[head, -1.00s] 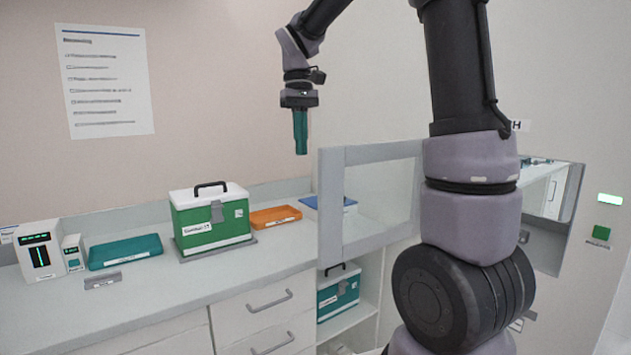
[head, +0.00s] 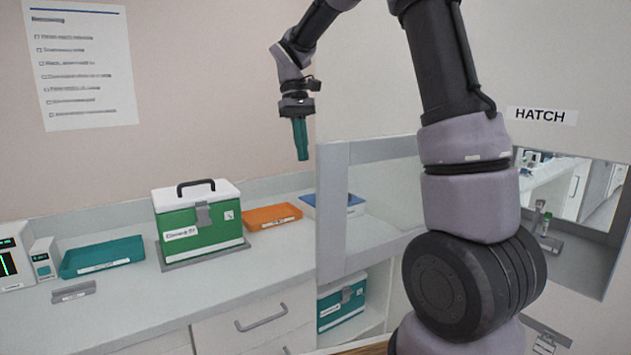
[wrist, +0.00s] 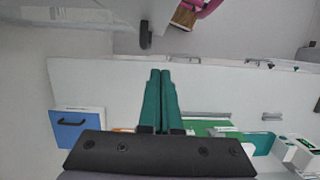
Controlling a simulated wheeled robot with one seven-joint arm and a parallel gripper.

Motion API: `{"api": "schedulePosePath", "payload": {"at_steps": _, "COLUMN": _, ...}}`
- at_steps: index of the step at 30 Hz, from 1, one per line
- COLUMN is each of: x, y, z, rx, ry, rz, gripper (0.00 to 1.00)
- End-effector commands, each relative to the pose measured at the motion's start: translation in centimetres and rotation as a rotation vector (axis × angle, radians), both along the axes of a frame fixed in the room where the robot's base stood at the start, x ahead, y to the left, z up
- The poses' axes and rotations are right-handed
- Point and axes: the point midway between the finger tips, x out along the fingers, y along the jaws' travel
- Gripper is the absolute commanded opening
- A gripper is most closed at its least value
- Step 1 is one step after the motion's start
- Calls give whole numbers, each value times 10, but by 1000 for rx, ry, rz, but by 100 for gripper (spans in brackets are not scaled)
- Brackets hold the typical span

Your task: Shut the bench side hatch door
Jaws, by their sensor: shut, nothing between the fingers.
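The hatch door (head: 333,222) is a clear pane in a grey frame. It stands swung open from the wall at the right end of the bench, and my arm hides its right part. The hatch opening (head: 592,228) is in the wall to the right, beneath a HATCH sign (head: 540,115). A tube rack with a green-capped tube shows inside it. My gripper (head: 303,159) points down with its teal fingers shut and empty. In the picture it is left of the door's upper left corner, apart from it. The shut fingers also show in the wrist view (wrist: 160,72).
A teal case (head: 340,303) stands on a shelf below.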

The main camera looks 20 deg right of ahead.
Motion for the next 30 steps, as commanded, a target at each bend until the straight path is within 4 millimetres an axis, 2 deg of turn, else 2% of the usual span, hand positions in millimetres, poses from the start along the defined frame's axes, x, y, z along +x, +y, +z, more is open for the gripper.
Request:
{"api": "schedulePosePath", "payload": {"at_steps": 3, "x": -7, "y": -2, "z": -26, "rx": 0, "ry": 5, "rz": 0, "gripper": 0}}
{"api": "schedulePosePath", "payload": {"at_steps": 10, "x": -18, "y": -5, "z": -73, "rx": 0, "ry": 4, "rz": 0, "gripper": 0}}
{"api": "schedulePosePath", "payload": {"at_steps": 13, "x": -35, "y": -10, "z": -69, "rx": 0, "ry": 0, "rz": -2, "gripper": 0}}
{"api": "schedulePosePath", "payload": {"at_steps": 18, "x": -51, "y": -15, "z": -69, "rx": 0, "ry": -1, "rz": -1, "gripper": 0}}
{"api": "schedulePosePath", "payload": {"at_steps": 30, "x": -55, "y": -16, "z": -69, "rx": 0, "ry": 0, "rz": -1, "gripper": 0}}
